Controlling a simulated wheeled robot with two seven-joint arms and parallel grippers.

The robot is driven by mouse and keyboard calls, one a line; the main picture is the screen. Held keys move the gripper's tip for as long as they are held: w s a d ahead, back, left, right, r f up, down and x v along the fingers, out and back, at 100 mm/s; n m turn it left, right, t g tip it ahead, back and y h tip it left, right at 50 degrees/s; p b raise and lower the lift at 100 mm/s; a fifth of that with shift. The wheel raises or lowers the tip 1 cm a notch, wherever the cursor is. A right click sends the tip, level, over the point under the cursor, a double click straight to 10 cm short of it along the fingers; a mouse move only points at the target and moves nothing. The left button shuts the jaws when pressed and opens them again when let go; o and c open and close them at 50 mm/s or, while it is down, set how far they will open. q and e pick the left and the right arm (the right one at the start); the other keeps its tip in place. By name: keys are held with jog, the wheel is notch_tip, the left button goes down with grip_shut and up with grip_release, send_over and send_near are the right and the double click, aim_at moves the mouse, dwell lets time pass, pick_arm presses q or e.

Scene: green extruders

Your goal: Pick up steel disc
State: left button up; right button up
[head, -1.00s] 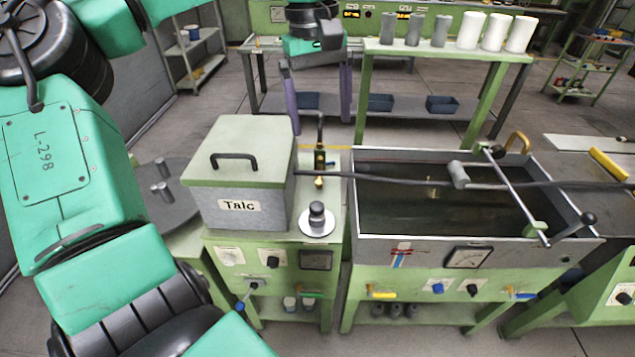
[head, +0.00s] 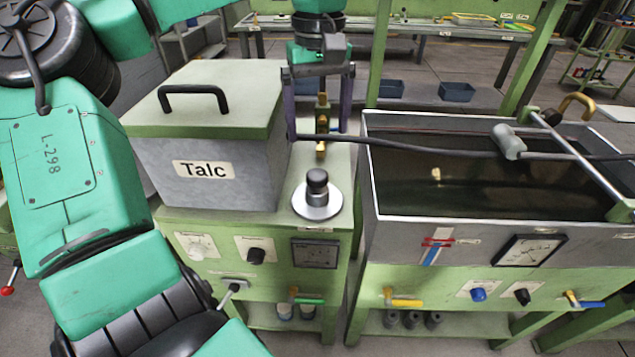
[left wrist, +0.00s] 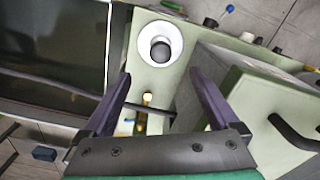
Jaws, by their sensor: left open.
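The steel disc (head: 317,201) is a round silver plate with a black knob on top. It lies flat on the green bench top (head: 338,160), just right of the Talc box. It also shows in the left wrist view, where the disc (left wrist: 145,33) lies beyond the fingertips, near the top. My left gripper (head: 318,133) hangs in the head view behind the disc, apart from it. In the left wrist view its two purple fingers (left wrist: 160,84) are spread wide, with nothing held between them. My right gripper is in neither view.
The grey Talc box (head: 225,150) with a handled green lid stands close left of the disc. A water-filled metal tank (head: 400,222) is to the right. A dark rod runs from the bench across the tank. A brass valve (head: 322,118) rises behind the disc.

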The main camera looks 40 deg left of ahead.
aim_at(317, 173)
pick_arm(q)
notch_tip(317, 173, down, 13)
jog(key=shift+a+r+p, duration=0.1)
jog(key=shift+a+p, duration=0.05)
jog(key=shift+p, duration=0.25)
grip_shut()
